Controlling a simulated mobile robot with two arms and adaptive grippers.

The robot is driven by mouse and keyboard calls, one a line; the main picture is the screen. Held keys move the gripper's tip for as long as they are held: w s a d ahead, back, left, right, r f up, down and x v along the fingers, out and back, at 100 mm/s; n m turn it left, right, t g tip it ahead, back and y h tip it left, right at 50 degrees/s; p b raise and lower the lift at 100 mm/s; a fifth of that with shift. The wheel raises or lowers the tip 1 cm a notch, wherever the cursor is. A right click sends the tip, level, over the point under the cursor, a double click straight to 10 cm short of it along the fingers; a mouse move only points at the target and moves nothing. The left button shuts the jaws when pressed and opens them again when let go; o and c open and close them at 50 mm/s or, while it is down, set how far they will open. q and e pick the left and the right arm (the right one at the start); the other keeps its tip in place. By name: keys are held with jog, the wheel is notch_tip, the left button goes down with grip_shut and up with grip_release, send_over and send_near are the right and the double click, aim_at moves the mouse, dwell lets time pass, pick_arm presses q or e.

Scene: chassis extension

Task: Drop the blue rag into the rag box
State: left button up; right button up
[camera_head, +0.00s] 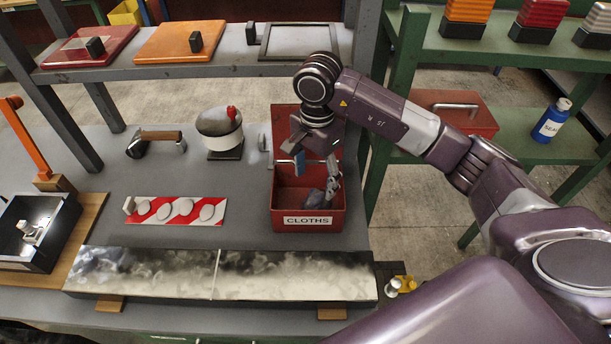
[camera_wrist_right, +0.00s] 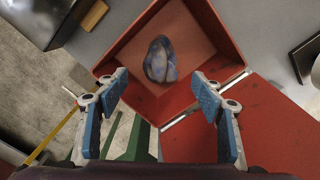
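The rag box is an open red box labelled CLOTHS (camera_head: 308,222) on the grey bench in the head view. It also shows in the right wrist view (camera_wrist_right: 205,35). The blue rag (camera_head: 311,198) is a crumpled grey-blue lump inside the box walls. In the right wrist view the rag (camera_wrist_right: 161,60) shows against the box floor, apart from both fingers. I cannot tell for sure whether it touches the floor. My right gripper (camera_head: 317,174) points down over the box, with its blue-padded fingers spread wide and nothing between them (camera_wrist_right: 160,88). My left gripper is not in view.
A red-and-white striped board (camera_head: 160,211) with pale discs lies left of the box. A long smoky-patterned panel (camera_head: 215,275) lies in front. A round pot-like item (camera_head: 219,130) stands behind left. The grey shelf (camera_head: 205,72) hangs over the back; a green rack (camera_head: 395,85) stands at right.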

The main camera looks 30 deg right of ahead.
jog(key=shift+r, duration=0.15)
notch_tip(320, 180, up, 12)
jog(key=shift+f, duration=0.1)
dwell(0.6)
